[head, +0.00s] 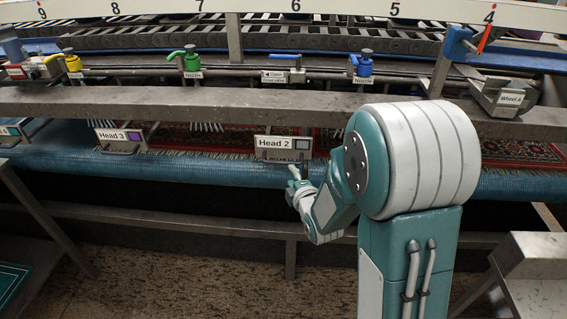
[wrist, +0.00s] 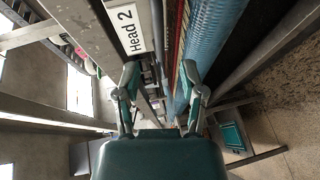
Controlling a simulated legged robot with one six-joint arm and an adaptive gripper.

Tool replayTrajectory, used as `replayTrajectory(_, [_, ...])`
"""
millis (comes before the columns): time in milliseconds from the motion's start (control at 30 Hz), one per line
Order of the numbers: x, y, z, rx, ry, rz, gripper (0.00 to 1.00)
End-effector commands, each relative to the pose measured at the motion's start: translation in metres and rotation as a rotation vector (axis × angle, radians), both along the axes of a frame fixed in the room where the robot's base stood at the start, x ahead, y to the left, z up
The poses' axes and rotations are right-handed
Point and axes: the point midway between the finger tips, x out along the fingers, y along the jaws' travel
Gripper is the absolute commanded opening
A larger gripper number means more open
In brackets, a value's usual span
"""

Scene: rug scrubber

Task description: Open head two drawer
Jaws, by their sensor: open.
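My gripper (head: 292,172) is just below and in front of the drawer front in the head view. In the wrist view my gripper (wrist: 160,77) has its two fingers spread apart, with nothing seen held between them. I cannot tell whether a fingertip touches the handle.
The Head 3 drawer (head: 120,137) is to the left. A blue roller (head: 180,170) runs below the drawers, with a red patterned rug (head: 200,137) behind it. The grey beam (head: 200,103) lies above. A grey metal stand (head: 540,265) is at right.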

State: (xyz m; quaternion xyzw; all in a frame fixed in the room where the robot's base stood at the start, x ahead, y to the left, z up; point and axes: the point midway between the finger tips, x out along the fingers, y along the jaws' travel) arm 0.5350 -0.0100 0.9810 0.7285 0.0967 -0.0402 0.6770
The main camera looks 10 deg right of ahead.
Motion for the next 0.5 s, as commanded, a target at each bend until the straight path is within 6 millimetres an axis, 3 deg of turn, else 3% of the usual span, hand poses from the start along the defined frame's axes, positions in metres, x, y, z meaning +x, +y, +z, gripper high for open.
replayTrajectory(300, [0.058, 0.005, -0.012, 0.002, 0.001, 0.000, 0.53])
replayTrajectory(500, [0.076, 0.007, -0.015, 0.003, 0.001, -0.001, 0.53])
